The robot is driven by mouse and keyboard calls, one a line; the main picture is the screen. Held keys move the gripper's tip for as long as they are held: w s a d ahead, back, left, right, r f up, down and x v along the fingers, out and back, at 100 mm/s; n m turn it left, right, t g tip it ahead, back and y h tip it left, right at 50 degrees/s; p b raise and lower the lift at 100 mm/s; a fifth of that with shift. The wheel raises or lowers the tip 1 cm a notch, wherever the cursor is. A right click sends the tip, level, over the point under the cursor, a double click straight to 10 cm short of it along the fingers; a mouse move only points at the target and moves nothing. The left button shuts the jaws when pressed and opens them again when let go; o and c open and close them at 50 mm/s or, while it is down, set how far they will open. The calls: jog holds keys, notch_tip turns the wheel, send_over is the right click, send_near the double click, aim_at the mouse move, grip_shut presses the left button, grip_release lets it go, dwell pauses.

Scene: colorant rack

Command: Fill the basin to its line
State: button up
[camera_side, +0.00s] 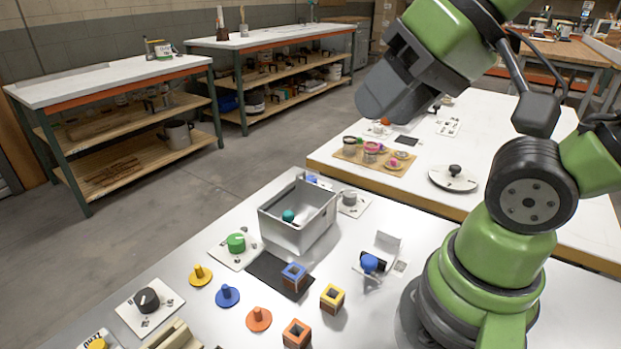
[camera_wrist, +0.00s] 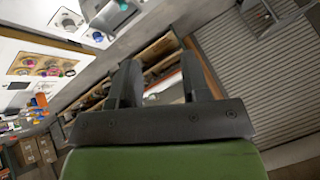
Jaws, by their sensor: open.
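The basin (camera_side: 283,232) is an open grey metal box standing upright on the white table in the side view. A teal ball-like object (camera_side: 289,215) shows inside it; no fill line or liquid level can be made out. The basin also shows at the top of the wrist view (camera_wrist: 112,18), partly cut off. A green knob (camera_side: 236,242) on a white plate is left of the basin. A grey knob (camera_side: 349,197) is at its right, and a blue knob (camera_side: 312,179) is behind it. My gripper (camera_wrist: 160,65) is open and empty, raised high above the tables.
A black mat (camera_side: 268,272) lies before the basin, with a blue block (camera_side: 294,276) at its edge. Yellow (camera_side: 332,298) and orange (camera_side: 297,333) blocks, coloured pegs (camera_side: 228,295) and a black dial (camera_side: 147,299) stand nearer. A blue-knobbed fixture (camera_side: 370,263) is at right.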

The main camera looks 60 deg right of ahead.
dwell(0.3)
jog(key=o, duration=0.3)
jog(key=shift+w+r, duration=0.1)
jog(key=shift+w, duration=0.1)
jog(key=shift+o, duration=0.2)
jog(key=n+g, duration=0.4)
jog(key=n, duration=0.7)
send_over(311, 179)
jog(key=s+d, duration=0.2)
jog(key=s, duration=0.1)
notch_tip(311, 179, down, 21)
jog(key=x, duration=1)
jog(key=shift+w+r, duration=0.1)
